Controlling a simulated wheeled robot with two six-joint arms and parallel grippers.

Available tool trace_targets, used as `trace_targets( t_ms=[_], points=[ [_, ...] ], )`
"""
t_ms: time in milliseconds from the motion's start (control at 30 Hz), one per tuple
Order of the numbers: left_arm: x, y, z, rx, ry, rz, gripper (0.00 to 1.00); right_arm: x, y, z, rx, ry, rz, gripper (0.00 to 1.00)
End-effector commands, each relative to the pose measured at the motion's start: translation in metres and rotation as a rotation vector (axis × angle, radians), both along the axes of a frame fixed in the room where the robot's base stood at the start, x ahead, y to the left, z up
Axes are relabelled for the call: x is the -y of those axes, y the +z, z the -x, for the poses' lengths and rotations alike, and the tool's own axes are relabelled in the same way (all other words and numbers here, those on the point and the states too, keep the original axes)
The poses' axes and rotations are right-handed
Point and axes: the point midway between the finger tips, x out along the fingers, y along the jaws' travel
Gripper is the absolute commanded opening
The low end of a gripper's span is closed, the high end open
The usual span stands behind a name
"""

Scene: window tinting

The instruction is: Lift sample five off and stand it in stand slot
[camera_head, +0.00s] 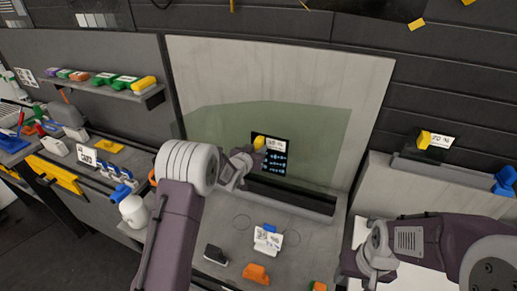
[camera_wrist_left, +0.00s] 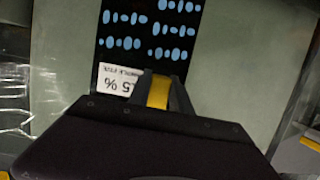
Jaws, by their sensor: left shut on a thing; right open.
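A dark sample card with rows of pale blue marks (camera_head: 272,165) is in front of the green-tinted pane (camera_head: 205,130). It has a white percent label and a yellow tab (camera_head: 259,142). My left gripper (camera_head: 252,158) is shut on the yellow tab. In the left wrist view the tab (camera_wrist_left: 158,92) sits between the fingers (camera_wrist_left: 160,88), beside the upside-down label (camera_wrist_left: 117,80), which ends in 5 %. I cannot tell whether the card touches the pane. Another yellow-tabbed sample (camera_head: 432,150) stands on the right ledge (camera_head: 450,172). My right gripper (camera_head: 352,268) is open, at lower right.
A dark trough (camera_head: 290,195) runs below the pane. A white printed card with a blue clip (camera_head: 268,240), a black block (camera_head: 215,254) and an orange block (camera_head: 256,275) are on the bench. A shelf of coloured blocks (camera_head: 105,84) is at left.

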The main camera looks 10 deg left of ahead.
Motion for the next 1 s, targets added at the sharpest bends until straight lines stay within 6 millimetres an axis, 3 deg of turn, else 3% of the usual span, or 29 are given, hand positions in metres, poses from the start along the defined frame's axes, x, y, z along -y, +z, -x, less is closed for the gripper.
trace_targets(
  t_ms=[1000],
  points=[
    [-0.010,0.006,0.049,0.001,0.001,0.001,0.00,0.000,-0.010,0.000,0.000,0.000,0.000,0.56]
  ],
)
